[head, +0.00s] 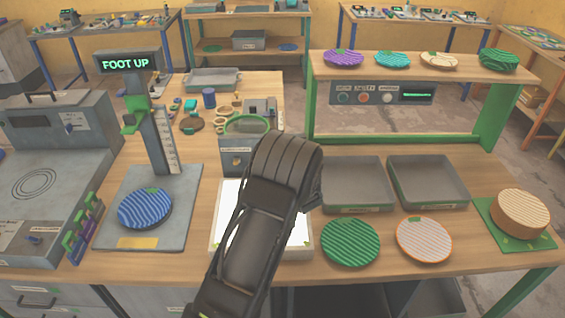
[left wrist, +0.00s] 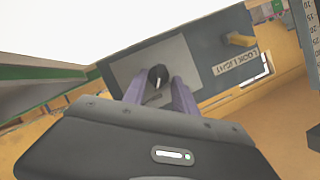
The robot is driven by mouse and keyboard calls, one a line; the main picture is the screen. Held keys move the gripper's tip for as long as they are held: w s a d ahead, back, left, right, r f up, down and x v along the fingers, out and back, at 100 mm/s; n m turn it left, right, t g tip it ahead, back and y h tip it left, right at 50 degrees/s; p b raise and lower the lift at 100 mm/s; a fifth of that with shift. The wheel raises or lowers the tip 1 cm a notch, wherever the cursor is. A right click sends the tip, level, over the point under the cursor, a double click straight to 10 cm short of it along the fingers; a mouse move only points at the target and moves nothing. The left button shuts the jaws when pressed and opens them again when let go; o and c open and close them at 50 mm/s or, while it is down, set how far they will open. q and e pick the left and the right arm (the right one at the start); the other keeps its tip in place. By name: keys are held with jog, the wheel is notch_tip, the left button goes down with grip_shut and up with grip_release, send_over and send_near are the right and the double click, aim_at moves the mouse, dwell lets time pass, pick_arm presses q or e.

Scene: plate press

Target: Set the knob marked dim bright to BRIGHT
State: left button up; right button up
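In the left wrist view a small dark round knob (left wrist: 158,72) with a pale pointer line sits on a grey panel (left wrist: 212,60). A label reading LOOK LIGHT (left wrist: 236,62) is on the same panel. No dim or bright marking can be read. My left gripper (left wrist: 158,84) has its two fingers apart, one on either side of the knob in this view. Gaps show between fingers and knob; contact cannot be told. In the head view my left arm hides the gripper and knob. My right gripper is in neither view.
A glowing white light panel (head: 225,200) lies partly under my arm. A blue striped plate (head: 146,208) is on the stand at left. A green plate (head: 350,242) and a white plate (head: 424,239) lie right of the arm, before two grey trays (head: 357,183).

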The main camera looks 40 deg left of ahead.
pick_arm(q)
jog(key=shift+d, duration=0.1)
jog(key=shift+s+d+r, duration=0.1)
jog(key=shift+s+d, duration=0.2)
jog(key=shift+d, duration=0.1)
jog(key=b+v, duration=0.1)
jog(key=v, duration=0.5)
jog(key=shift+s+d+r+b, duration=0.15)
jog(key=shift+s+d+b, duration=0.05)
jog(key=shift+s+b, duration=0.1)
dwell(1.2)
